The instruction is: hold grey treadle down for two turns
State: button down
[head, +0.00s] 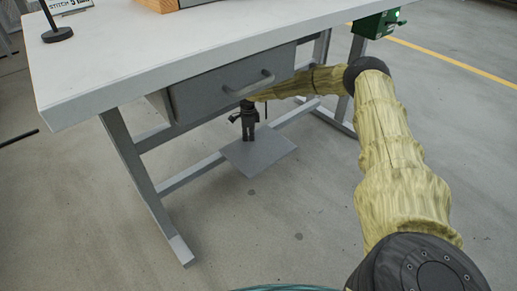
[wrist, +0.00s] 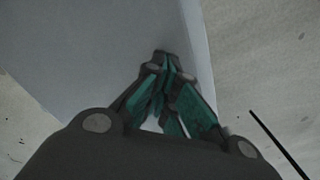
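The grey treadle (head: 262,155) is a flat plate low under the table, near the floor. My gripper (head: 249,138) reaches down under the drawer, over the back left part of the plate. In the wrist view the two fingers of my gripper (wrist: 165,62) meet at their tips with nothing seen between them. A broad grey surface that looks like the treadle (wrist: 85,50) fills the upper left there, behind the fingertips. Whether the tips touch the plate, and whether it is pressed down, I cannot tell.
The white tabletop (head: 190,52) and its grey drawer (head: 230,85) with a handle hang above my gripper. Table legs (head: 148,185) and a crossbar flank the treadle. A green box (head: 377,24) is mounted at the table's right end. The floor in front is open.

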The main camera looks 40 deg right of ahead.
jog(key=shift+s+f+b, duration=0.1)
jog(key=shift+f+b, duration=0.3)
jog(key=shift+f, duration=0.7)
dwell(2.1)
notch_tip(320, 180, up, 8)
jog(key=p, duration=0.6)
jog(key=shift+r+p, duration=0.15)
jog(key=shift+p, duration=0.15)
dwell(0.5)
